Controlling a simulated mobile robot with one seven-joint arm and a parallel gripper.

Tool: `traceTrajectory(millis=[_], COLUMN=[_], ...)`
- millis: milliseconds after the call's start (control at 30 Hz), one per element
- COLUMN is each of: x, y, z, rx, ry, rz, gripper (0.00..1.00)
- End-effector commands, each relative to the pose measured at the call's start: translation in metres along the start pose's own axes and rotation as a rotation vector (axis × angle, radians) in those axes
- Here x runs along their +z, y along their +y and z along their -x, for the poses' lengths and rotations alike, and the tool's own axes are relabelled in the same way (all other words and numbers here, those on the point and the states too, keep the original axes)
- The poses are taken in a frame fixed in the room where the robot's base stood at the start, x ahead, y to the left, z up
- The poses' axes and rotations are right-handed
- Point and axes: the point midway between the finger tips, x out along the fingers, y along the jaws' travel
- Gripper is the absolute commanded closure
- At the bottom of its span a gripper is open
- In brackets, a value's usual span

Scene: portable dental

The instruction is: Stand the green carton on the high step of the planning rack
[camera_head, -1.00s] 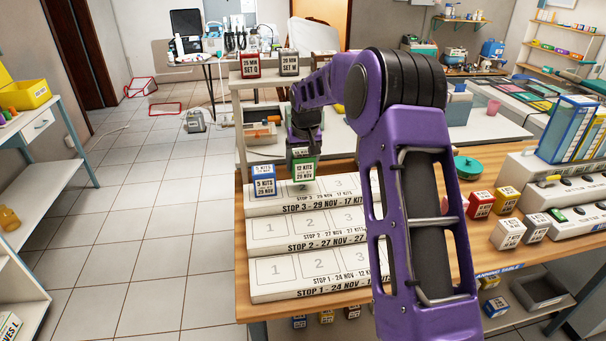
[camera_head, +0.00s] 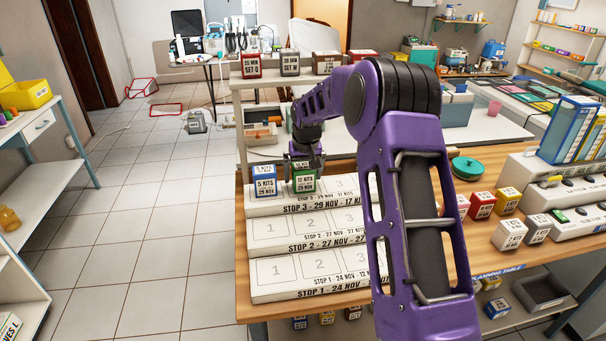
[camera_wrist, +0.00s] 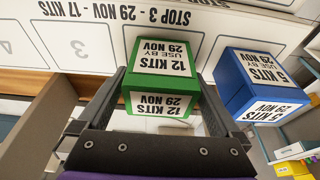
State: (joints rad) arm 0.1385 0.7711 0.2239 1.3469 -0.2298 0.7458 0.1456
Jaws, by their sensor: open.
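Whether a finger still touches the carton I cannot tell. A blue carton (camera_head: 264,182), labelled 5 kits, stands just left of it in slot 1; it also shows in the wrist view (camera_wrist: 262,82). Slot 3 is bare where visible.
The lower two steps look empty where visible; my arm hides their right ends. A shelf behind holds several cartons, one dark red (camera_head: 251,66) and one grey (camera_head: 290,64). Red (camera_head: 481,204), yellow and white cartons stand right of my arm, near a teal round lid (camera_head: 468,167).

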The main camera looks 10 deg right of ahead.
Motion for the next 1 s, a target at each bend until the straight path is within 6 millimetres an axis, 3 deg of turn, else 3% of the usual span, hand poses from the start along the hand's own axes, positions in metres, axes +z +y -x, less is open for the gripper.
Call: traceTrajectory(millis=[167, 600, 800, 1000], x=[-0.002, -0.002, -0.001, -0.001], y=[0.000, 0.000, 0.000, 0.000], z=[0.018, 0.106, 0.122, 0.123], rx=[0.001, 0.000, 0.001, 0.000], ry=[0.003, 0.003, 0.001, 0.000], rz=[0.000, -0.001, -0.001, 0.000], gripper=[0.00, 0.00, 0.00, 0.00])
